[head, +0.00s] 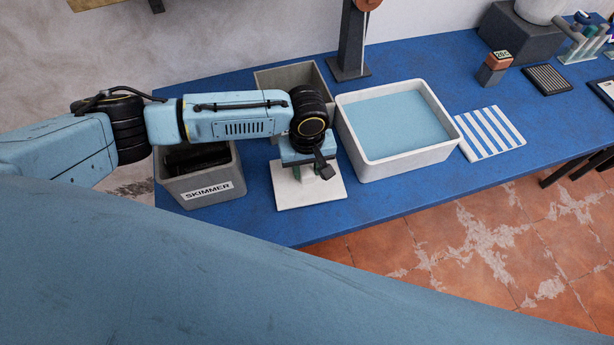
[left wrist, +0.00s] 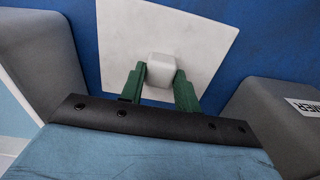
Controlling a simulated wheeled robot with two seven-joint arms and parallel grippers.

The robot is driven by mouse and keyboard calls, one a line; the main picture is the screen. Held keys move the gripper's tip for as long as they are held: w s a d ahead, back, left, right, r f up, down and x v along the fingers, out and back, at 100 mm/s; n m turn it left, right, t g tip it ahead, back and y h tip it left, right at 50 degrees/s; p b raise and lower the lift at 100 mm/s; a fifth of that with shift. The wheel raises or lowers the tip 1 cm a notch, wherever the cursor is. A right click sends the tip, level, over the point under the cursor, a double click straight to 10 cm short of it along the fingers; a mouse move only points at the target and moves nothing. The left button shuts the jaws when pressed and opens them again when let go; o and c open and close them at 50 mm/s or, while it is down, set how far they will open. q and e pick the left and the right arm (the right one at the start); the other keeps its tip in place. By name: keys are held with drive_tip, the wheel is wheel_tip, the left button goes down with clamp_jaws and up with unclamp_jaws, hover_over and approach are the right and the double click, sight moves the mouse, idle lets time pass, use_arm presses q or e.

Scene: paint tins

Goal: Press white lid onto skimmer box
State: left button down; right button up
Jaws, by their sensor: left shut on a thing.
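The white lid (head: 311,192) is a flat square plate near the front edge of the blue table, right of the skimmer box. My left gripper (head: 318,172) is above it, pointing down. In the left wrist view its green fingers (left wrist: 160,88) are shut on the lid's block-shaped knob, and the white lid (left wrist: 120,50) spreads out beyond them. I cannot tell whether the lid touches the table. The grey skimmer box (head: 200,186), labelled SKIMMER, stands left of the lid with its top open and dark contents inside. My left arm passes over its rear part. My right gripper is not in view.
A white tub (head: 392,172) with a light blue inside stands right of the lid. A grey open box (head: 275,76) stands behind my arm. A striped cloth (head: 491,133) lies right of the tub on the blue table (head: 450,80). A dark stand (head: 352,45) is at the back.

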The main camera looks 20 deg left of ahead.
sight(307, 171)
use_arm(q)
wheel_tip(307, 171, up, 10)
drive_tip(key=p, duration=0.1)
idle(0.4)
